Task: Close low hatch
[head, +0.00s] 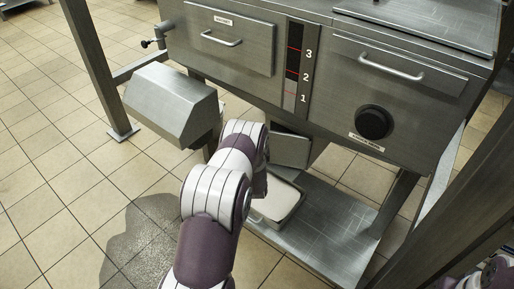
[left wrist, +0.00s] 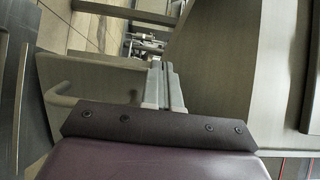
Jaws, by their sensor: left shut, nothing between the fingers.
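The low hatch appears to be the small grey metal panel (head: 290,149) hanging under the machine's body in the head view, partly hidden by my left arm. It looks tilted down and away from the body. My left gripper is hidden behind its own arm in the head view. In the left wrist view the left gripper (left wrist: 164,90) is shut and empty. A grey panel with a curved bar handle (left wrist: 62,92) is left of the fingers there; I cannot tell for sure that it is the hatch. My right gripper is not in view.
A shallow pan (head: 277,203) sits on the low metal shelf (head: 325,235). The machine has an upper hatch (head: 230,38), a level gauge (head: 295,65) and a drawer-like panel (head: 390,75). A grey housing (head: 172,103) juts out left. A dark wet patch (head: 145,240) lies on the tiles.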

